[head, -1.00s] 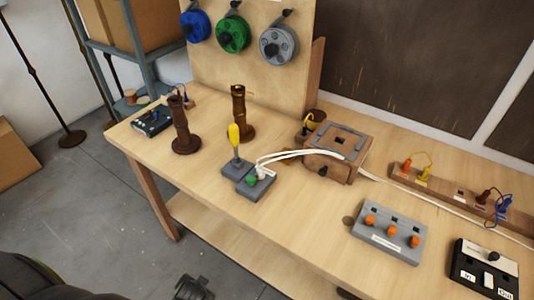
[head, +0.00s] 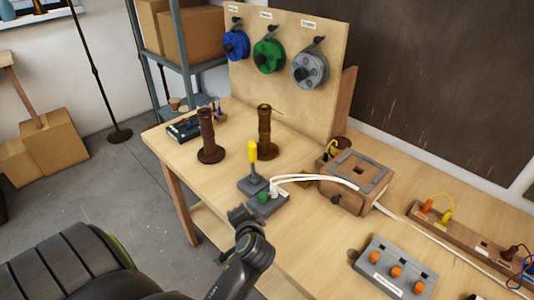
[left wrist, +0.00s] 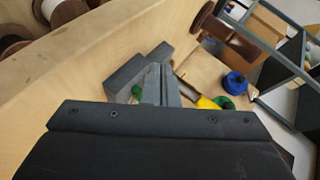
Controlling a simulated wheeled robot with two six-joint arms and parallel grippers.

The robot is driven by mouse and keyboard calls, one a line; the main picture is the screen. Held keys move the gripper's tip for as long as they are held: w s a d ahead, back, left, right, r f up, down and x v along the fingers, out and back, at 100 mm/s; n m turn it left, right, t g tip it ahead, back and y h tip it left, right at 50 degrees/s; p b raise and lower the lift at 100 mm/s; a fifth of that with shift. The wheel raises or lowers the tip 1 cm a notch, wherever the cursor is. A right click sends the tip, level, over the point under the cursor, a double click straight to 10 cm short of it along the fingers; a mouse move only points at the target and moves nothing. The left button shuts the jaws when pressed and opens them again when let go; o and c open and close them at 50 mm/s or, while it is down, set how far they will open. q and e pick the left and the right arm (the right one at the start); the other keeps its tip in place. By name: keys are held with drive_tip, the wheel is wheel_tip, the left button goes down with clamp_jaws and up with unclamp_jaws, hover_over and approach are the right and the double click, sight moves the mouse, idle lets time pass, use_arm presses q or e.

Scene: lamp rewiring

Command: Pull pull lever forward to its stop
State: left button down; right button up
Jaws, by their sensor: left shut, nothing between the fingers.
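The pull lever (head: 252,152) has a yellow grip and stands roughly upright on a grey base (head: 250,186) on the workbench. A green button (head: 263,197) and white wires are on the grey box beside it. My left gripper (head: 243,213) is shut and empty, in front of the lever base on the near side and apart from the yellow grip. In the left wrist view the closed fingers (left wrist: 160,85) point toward the grey base (left wrist: 125,75), and the yellow grip (left wrist: 207,102) shows just right of them, partly hidden by the gripper body. My right gripper is in neither view.
A wooden box (head: 355,182) with white cables stands right of the lever. Two dark brown posts (head: 208,138) stand behind it. A grey panel with orange knobs (head: 396,268) lies at the front right. Spools (head: 268,56) hang on the back board.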

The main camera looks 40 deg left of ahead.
use_arm(q)
drive_tip(key=w+d+r+m+t+y, duration=0.3)
drive_tip(key=w+r, duration=0.6)
drive_tip(key=w, duration=0.3)
drive_tip(key=shift+d+r+m+t, duration=0.3)
drive_tip(key=shift+d+m+t, duration=0.3)
drive_tip(key=shift+m, duration=0.6)
